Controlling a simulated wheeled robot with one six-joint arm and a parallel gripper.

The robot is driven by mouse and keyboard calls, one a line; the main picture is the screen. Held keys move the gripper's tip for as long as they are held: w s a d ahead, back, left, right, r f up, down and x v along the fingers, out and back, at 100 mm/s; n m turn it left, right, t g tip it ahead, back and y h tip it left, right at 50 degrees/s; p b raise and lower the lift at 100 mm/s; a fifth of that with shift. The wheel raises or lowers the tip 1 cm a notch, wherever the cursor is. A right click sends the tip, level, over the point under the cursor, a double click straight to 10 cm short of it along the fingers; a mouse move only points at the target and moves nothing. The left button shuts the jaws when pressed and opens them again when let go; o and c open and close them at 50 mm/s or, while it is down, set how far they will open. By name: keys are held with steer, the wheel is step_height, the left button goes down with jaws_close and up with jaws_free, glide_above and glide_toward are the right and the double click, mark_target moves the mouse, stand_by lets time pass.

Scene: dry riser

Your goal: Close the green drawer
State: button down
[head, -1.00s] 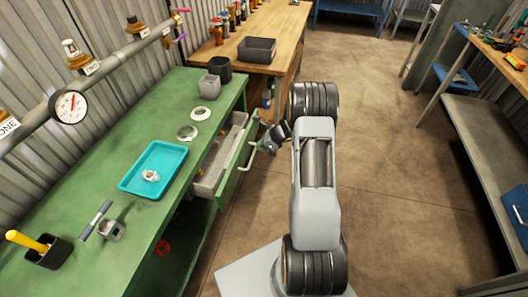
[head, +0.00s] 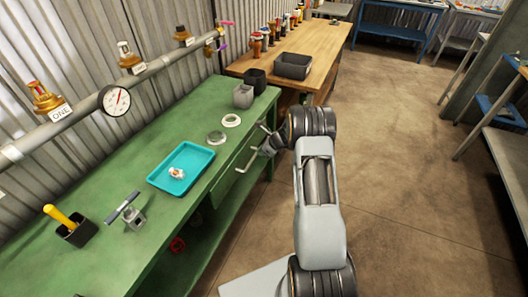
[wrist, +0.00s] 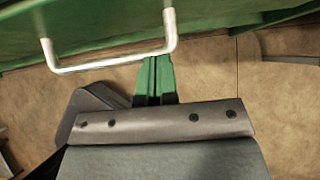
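The green drawer (head: 240,156) sits under the top of the green bench, and its inside no longer shows. Its front looks about flush with the bench, though a small gap is hard to rule out. Its pale bar handle (head: 247,161) sticks out; it also shows in the wrist view (wrist: 112,61). My gripper (head: 264,150) is at the drawer front, beside the handle. In the wrist view its two green fingers (wrist: 153,62) lie together, empty, with their tips right by the handle bar. I cannot tell whether they touch it.
On the green bench (head: 120,255) are a teal tray (head: 157,181), two rings, grey containers (head: 243,96) and a small clamp-like tool. A wooden bench (head: 325,55) stands beyond. Open floor (head: 410,180) lies to the right.

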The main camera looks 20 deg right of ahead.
steer(key=shift+a, duration=0.2)
steer(key=s+d+f+v, duration=0.1)
steer(key=d+f+v, duration=0.1)
steer(key=v, duration=1.1)
steer(key=s+a+r+n+g+h+p, duration=0.1)
steer(key=s+a+r+n+g, duration=0.15)
steer(key=s+n, duration=0.3)
steer(key=s+a+r+n+g+p, duration=0.1)
steer(key=s+a+n+g, duration=0.1)
steer(key=s+a+n, duration=0.4)
steer(key=s+a+r+n+t+h+p, duration=0.1)
steer(key=s+a+r+n+h+p, duration=0.1)
steer(key=s+a+r+n, duration=0.3)
steer(key=s+a+r+n+t+h+p, duration=0.1)
steer(key=s+a+r+n+h+p, duration=0.1)
steer(key=s+a+r+n, duration=0.3)
steer(key=s+r+n+p, duration=0.1)
steer(key=s+r+n, duration=0.3)
steer(key=r, duration=0.5)
steer(key=shift+a+n, duration=0.3)
steer(key=shift+n, duration=0.75)
